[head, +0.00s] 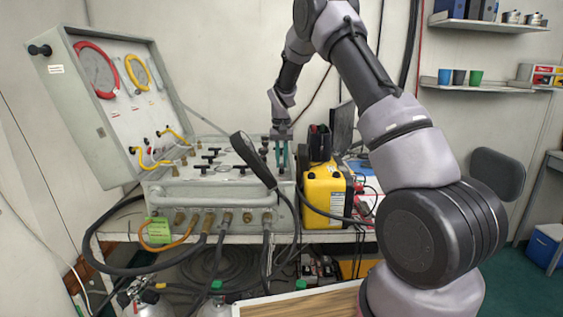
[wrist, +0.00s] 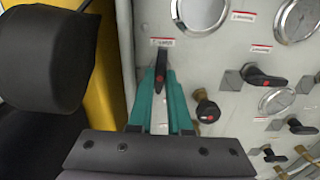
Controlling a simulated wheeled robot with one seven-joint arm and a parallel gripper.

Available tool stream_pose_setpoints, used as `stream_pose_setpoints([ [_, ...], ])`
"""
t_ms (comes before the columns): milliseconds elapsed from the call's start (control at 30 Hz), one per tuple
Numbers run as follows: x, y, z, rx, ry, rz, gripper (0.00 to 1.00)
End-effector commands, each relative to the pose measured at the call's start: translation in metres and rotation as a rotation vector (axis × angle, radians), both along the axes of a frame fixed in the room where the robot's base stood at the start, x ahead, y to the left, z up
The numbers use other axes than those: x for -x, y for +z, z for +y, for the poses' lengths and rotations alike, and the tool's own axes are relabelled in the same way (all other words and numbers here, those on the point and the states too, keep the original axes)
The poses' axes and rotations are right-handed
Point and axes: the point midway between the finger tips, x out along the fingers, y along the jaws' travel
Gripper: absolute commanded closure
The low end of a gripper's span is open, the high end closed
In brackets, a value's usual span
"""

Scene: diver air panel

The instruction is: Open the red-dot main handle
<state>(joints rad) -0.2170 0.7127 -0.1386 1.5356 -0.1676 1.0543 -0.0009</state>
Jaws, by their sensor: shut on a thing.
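The grey air panel (head: 215,172) lies on the table with its lid up. My gripper (head: 281,160) reaches down to the panel's right end. In the wrist view its teal fingers (wrist: 160,85) are on either side of a black lever handle (wrist: 161,62) with a red dot, below a small label. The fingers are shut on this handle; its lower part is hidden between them.
A black handset (head: 252,160) stands in front of the panel; a large black padded shape (wrist: 48,60) fills the wrist view's left. A yellow case (head: 325,196) is close on the right. Round gauges (wrist: 203,12) and hoses (head: 205,245) are nearby.

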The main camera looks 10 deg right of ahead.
Motion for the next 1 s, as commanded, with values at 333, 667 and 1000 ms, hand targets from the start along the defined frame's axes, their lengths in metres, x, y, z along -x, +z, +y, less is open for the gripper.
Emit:
stream_pose_setpoints([
  [333,0.000,0.000,0.000,0.000,-0.001,-0.001,0.53],
  [667,-0.001,0.031,0.000,0.000,0.000,-0.005,0.53],
  [1000,-0.001,0.094,0.000,0.000,-0.001,-0.004,0.53],
])
